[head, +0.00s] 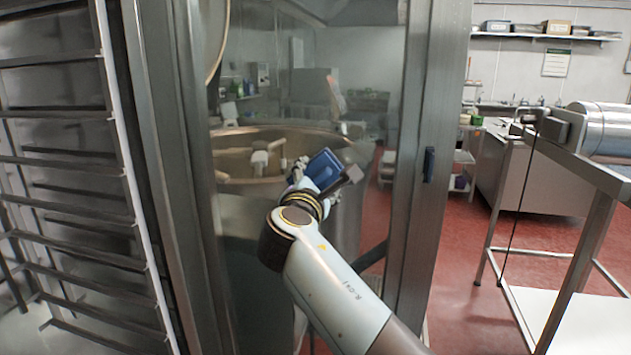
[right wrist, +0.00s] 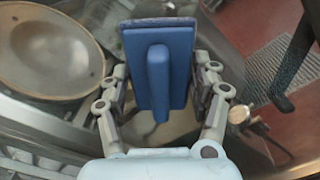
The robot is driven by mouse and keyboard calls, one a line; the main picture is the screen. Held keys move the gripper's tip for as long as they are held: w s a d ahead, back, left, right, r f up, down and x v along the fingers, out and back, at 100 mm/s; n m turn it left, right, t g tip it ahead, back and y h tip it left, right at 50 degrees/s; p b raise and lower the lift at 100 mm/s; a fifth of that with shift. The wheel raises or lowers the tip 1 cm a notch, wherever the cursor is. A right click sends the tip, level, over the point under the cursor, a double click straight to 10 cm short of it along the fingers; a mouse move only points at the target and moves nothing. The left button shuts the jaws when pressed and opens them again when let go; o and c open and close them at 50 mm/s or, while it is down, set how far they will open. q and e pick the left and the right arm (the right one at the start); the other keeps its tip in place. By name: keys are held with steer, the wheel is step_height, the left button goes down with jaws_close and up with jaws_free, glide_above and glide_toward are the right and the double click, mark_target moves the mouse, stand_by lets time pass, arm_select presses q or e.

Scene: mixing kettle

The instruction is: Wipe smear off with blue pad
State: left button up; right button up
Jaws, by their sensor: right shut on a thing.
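My right gripper (head: 318,183) is shut on the blue pad (head: 325,167) and holds it up in front of a framed glass panel (head: 365,60). In the right wrist view, the gripper (right wrist: 160,78) has one finger on each side of the blue pad (right wrist: 182,45), whose upright blue grip faces the camera. I cannot tell whether the pad touches the glass. The glass looks hazy, but I cannot make out a distinct smear. My left gripper is not in view.
A large metal kettle (head: 240,150) shows through the glass. A tall rack (head: 65,175) stands close on the left. The metal door post (head: 425,100) is right of my gripper. A steel table (head: 597,165) stands further right, with red floor (head: 455,265) between.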

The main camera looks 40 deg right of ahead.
mark_target(336, 179)
steer(key=shift+w+d, duration=0.3)
steer(key=shift+w+d, duration=0.35)
stand_by(0.4)
steer(key=shift+s+d+r+p, duration=0.1)
steer(key=shift+s+d+p, duration=0.55)
steer(key=shift+s+d, duration=0.8)
steer(key=shift+s, duration=0.05)
steer(key=shift+w, duration=0.1)
steer(key=shift+a, duration=0.1)
